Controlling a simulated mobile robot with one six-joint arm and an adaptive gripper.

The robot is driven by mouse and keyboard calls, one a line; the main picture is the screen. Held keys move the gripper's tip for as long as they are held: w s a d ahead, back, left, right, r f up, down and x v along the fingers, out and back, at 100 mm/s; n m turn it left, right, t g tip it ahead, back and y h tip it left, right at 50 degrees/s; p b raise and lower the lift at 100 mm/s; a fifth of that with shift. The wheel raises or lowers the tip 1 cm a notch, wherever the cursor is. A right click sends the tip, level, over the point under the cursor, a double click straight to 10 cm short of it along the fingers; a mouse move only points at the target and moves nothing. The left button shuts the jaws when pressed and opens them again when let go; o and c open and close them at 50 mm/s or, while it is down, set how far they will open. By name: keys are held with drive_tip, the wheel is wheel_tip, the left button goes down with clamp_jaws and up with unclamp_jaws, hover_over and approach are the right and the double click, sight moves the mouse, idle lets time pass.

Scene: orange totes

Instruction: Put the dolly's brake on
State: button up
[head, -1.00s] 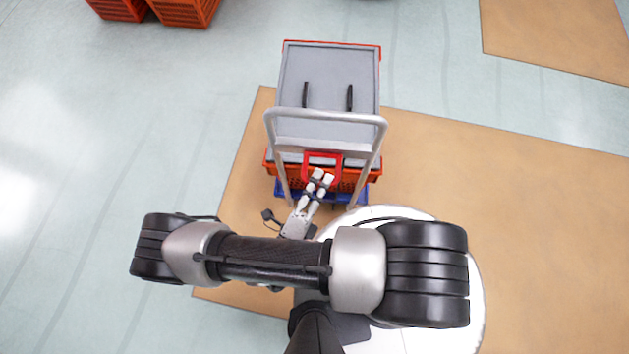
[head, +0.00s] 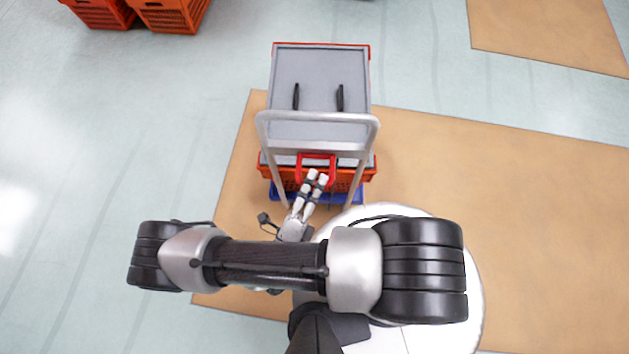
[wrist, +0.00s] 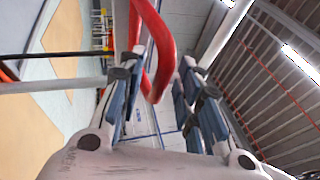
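The dolly has a blue base (head: 356,192) and a silver push frame (head: 318,145) facing me. A red loop-shaped bar (head: 317,156) stands at its near side, within the frame; I cannot tell whether it is the brake. My gripper (head: 318,178) is at the lower part of this loop. In the wrist view, my gripper (wrist: 160,85) has its two fingers apart, and the red bar (wrist: 163,60) shows in the gap between them. I cannot tell whether either finger touches it.
The dolly carries orange totes (head: 345,181) under a grey lid (head: 318,85) with two black handles. More orange totes (head: 170,15) stand at the top left. Tan floor areas (head: 470,190) and pale floor around the dolly are clear.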

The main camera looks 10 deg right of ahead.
drive_tip(key=shift+a, duration=0.1)
drive_tip(key=v, duration=1.2)
drive_tip(key=w+d+r+m+g+y, duration=0.1)
drive_tip(key=w+r+m+g+y, duration=0.15)
drive_tip(key=r+m+g, duration=0.85)
drive_tip(key=w+d+r+m+g+y, duration=0.1)
drive_tip(key=w+r+m+g, duration=0.3)
drive_tip(key=r+m+g, duration=0.6)
drive_tip(key=s+d+r+m+t+y, duration=0.1)
drive_tip(key=d+r+m+t+y, duration=0.8)
drive_tip(key=m, duration=1.4)
drive_tip(key=shift+s+d+r+y, duration=0.55)
drive_tip(key=shift+d+r, duration=1.2)
drive_tip(key=shift+r, duration=1.45)
